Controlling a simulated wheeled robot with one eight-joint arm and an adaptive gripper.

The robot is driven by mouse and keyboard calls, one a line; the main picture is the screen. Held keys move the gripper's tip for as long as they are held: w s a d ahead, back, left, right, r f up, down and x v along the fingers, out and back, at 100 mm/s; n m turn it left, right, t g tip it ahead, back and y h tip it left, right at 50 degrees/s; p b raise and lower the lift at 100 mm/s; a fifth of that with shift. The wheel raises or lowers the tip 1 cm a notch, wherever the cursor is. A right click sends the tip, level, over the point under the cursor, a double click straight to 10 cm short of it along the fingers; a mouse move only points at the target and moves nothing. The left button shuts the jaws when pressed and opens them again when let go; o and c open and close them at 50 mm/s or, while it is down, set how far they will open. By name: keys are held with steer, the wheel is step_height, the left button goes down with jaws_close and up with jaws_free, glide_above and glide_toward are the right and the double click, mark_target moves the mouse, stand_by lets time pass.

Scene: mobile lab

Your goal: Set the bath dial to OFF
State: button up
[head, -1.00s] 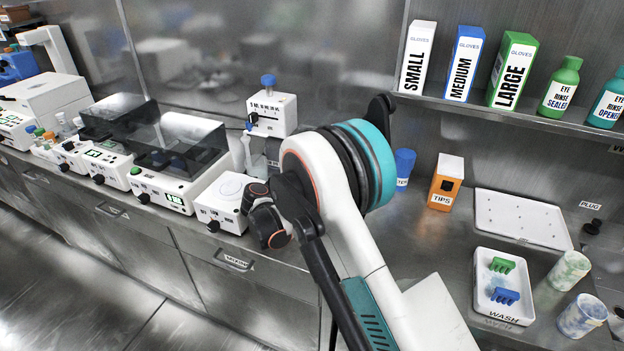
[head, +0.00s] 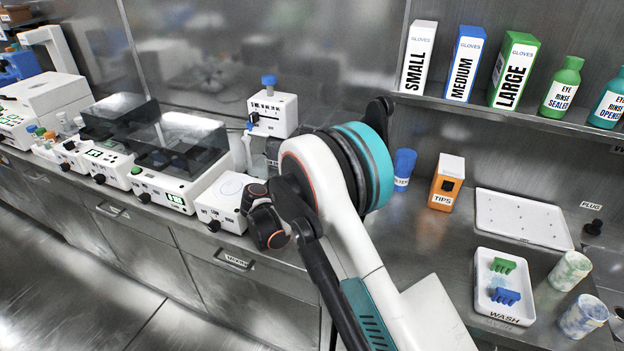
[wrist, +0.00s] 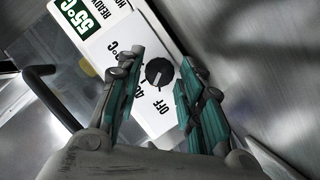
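The bath dial (wrist: 158,72) is a round black knob on a white panel (wrist: 108,42) in the wrist view. Labels around it read OFF and 40°C, with another °C label partly hidden by a finger; the knob's exact setting is hard to read. A green display shows 55°C, with READY beside it. My gripper (wrist: 158,88) is open, its teal fingers on either side of the dial with gaps between. In the head view a lidded bath (head: 172,192) stands on the left counter; my gripper's fingers cannot be made out there.
A white box with a knob (head: 222,204) stands right of the lidded bath, close to my arm. A wash tray (head: 486,312), an orange tips box (head: 446,183) and two cups stand on the right counter. Open floor lies at lower left.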

steer(key=v, duration=1.2)
steer(key=shift+f, duration=0.1)
